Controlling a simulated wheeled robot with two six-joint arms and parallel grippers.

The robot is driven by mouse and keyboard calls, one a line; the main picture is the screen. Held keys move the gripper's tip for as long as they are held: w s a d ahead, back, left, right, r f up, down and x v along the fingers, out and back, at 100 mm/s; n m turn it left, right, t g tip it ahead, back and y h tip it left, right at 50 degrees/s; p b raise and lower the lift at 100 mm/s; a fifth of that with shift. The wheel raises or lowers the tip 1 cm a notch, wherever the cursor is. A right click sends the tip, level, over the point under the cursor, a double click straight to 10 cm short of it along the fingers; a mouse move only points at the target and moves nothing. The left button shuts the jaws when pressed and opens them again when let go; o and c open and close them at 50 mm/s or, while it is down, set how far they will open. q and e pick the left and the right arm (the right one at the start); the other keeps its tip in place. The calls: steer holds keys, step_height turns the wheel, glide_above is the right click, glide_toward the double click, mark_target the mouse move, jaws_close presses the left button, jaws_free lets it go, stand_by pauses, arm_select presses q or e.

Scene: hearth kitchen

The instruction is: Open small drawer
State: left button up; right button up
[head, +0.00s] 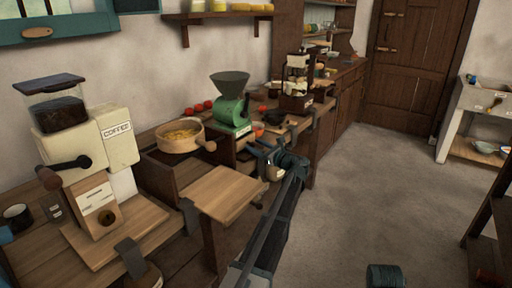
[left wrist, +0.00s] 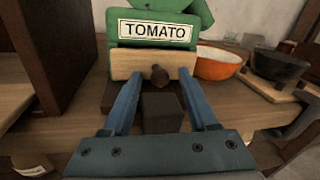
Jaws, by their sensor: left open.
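The small drawer (left wrist: 128,65) has a pale wooden front with a dark round knob (left wrist: 159,76), under the white TOMATO label on the green mill (left wrist: 153,13). The drawer looks shut. The mill with its dark funnel also shows in the head view (head: 230,108) on the counter. My left gripper (left wrist: 160,84) is open, its blue fingers either side of the knob with gaps between, and their tips near the drawer front. In the head view the left gripper (head: 264,156) is in front of the mill. My right gripper is not in view.
A wooden pan (head: 180,138) and a pull-out board (head: 222,192) are left of the mill. An orange bowl (left wrist: 218,62) and a dark bowl (left wrist: 280,66) sit right of it. A coffee machine (head: 88,150) stands at the left.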

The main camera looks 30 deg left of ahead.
arm_select(q)
jaws_close()
stand_by(0.3)
stand_by(1.2)
